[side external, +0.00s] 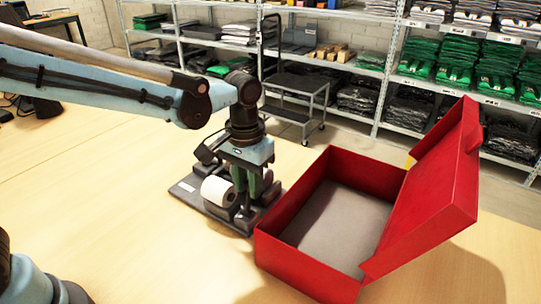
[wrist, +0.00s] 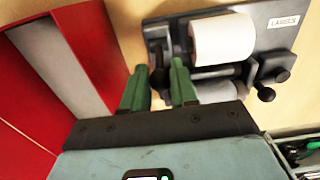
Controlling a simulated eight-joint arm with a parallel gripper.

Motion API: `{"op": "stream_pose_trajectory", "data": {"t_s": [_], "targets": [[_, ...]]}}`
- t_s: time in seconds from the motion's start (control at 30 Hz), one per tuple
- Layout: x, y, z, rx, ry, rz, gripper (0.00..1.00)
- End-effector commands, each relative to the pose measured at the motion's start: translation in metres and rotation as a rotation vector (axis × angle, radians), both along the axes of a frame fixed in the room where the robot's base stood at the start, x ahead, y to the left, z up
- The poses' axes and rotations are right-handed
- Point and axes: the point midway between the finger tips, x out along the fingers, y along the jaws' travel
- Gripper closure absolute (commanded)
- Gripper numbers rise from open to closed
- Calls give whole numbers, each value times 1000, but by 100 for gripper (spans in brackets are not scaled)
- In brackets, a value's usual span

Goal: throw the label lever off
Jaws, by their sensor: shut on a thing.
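The label unit is a dark grey plate (side external: 184,188) on the wooden table, with a white label roll (side external: 218,190) mounted on it. In the wrist view a tag reading LABELS (wrist: 283,19) sits on the plate, beside the roll (wrist: 222,39). My gripper (side external: 247,190) points down over the unit's right side. In the wrist view its green fingers (wrist: 158,70) are shut on a dark lever (wrist: 158,50) left of the roll. The fingers hide part of the lever, and I cannot tell its exact angle. Dark knobs (wrist: 266,94) show on the other side.
A red box (side external: 300,264) with its lid raised stands close to the right of the unit; its wall (wrist: 85,35) is also near my fingers in the wrist view. Shelves with folded clothes (side external: 455,60) stand behind.

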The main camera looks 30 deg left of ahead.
Motion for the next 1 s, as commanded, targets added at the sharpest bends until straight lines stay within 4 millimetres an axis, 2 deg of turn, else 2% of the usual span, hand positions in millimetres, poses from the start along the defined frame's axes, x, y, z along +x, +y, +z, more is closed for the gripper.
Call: {"op": "stream_pose_trajectory", "data": {"t_s": [1.0], "targets": [[-36, -2, -5, -2, 4, -2, 92]]}}
